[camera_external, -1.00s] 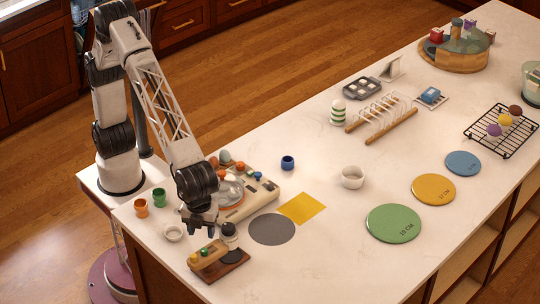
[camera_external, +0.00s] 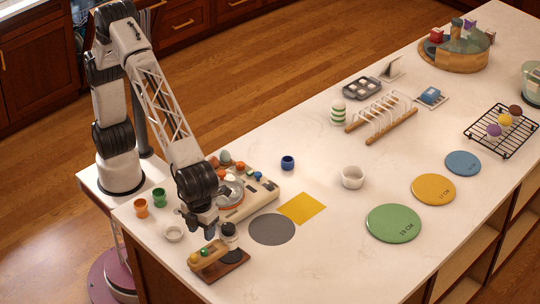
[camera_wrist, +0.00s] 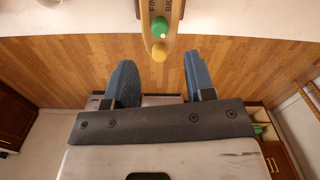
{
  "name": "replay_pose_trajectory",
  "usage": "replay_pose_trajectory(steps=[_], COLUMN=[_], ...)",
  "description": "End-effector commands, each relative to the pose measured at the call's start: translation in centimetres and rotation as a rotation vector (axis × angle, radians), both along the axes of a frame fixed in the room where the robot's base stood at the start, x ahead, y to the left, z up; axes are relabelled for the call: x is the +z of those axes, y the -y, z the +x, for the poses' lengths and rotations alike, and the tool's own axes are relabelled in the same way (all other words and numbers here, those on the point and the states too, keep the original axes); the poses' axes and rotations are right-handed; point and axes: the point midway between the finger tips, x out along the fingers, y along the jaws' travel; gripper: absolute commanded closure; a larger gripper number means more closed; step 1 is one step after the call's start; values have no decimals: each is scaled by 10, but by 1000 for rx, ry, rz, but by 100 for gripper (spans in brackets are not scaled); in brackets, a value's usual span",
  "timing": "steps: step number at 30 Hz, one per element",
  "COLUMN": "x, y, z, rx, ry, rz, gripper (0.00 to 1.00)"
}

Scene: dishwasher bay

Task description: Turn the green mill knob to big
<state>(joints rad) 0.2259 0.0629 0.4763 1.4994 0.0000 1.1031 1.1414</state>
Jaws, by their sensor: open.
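The green knob (camera_external: 204,252) sits on a light wooden mill block at the near-left end of the counter. In the wrist view the green knob (camera_wrist: 160,26) has a white mark on its top, with "BIG" printed beside it and partly visible lettering on the other side. A yellow knob (camera_wrist: 158,50) is next to it. My gripper (camera_wrist: 160,68) is open and empty, its two blue-padded fingers on either side of the knobs' line. In the external view my gripper (camera_external: 206,230) hangs just above and behind the mill block, apart from the knob.
A dark-topped jar (camera_external: 230,238) stands close beside the gripper on the dark wooden board (camera_external: 235,265). A white ring-shaped dish (camera_external: 173,233) is to the left. A cream panel with knobs (camera_external: 250,203) lies behind. The grey disc (camera_external: 272,230) lies flat to the right.

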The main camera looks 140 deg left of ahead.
Motion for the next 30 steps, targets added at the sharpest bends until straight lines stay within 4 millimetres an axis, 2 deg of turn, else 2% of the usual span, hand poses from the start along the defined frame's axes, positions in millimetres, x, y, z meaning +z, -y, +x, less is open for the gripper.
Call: replay_pose_trajectory(steps=[8, 24, 30], x=[-11, -69, -78], y=[0, 0, 0], z=[0, 0, 0], rx=[1, 1, 1], ry=[-1, -1, 0], rz=[0, 1, 0], gripper=[50, 50, 50])
